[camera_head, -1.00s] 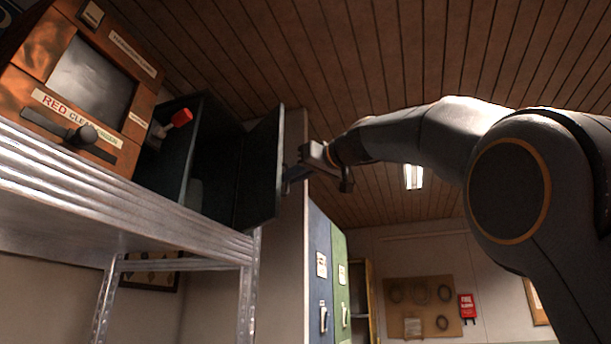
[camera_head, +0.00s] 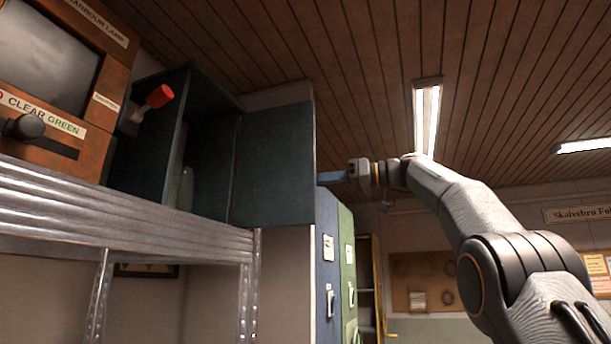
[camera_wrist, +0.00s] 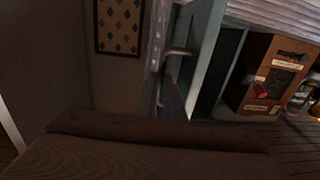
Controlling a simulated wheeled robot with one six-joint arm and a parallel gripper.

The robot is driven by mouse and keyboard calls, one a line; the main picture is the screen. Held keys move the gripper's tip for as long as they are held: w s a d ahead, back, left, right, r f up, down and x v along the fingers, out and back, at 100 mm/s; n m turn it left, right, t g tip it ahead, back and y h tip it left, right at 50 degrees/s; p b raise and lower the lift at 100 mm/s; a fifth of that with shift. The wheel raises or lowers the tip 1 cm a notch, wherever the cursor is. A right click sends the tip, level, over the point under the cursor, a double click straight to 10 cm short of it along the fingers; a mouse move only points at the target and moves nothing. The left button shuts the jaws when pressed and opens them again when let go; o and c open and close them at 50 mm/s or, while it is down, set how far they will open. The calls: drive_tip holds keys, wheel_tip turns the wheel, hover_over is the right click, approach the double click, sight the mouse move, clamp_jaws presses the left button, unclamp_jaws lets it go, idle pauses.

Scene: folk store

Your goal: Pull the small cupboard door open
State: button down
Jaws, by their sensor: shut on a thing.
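The small dark green cupboard (camera_head: 150,150) stands on a metal shelf, its front open. Its door (camera_head: 275,165) is swung wide out to the right, with its inner face toward the head camera. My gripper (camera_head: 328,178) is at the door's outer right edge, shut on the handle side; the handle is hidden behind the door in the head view. In the wrist view the door (camera_wrist: 200,55) is seen nearly edge-on, with a pale metal handle (camera_wrist: 179,52) close to my gripper (camera_wrist: 172,95). The exact contact is too dark to make out.
A wooden cabinet with a screen (camera_head: 60,70) and a red-tipped lever (camera_head: 152,100) are left of the cupboard opening. The metal shelf (camera_head: 120,215) runs below. Blue and green lockers (camera_head: 330,260) stand behind the door. The space at right is open.

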drive_tip(key=shift+w, duration=0.15)
drive_tip(key=c, duration=1.9)
unclamp_jaws()
drive_tip(key=shift+a, duration=0.15)
drive_tip(key=shift+o, duration=0.2)
drive_tip(key=b+v, duration=0.1)
drive_tip(key=v, duration=0.7)
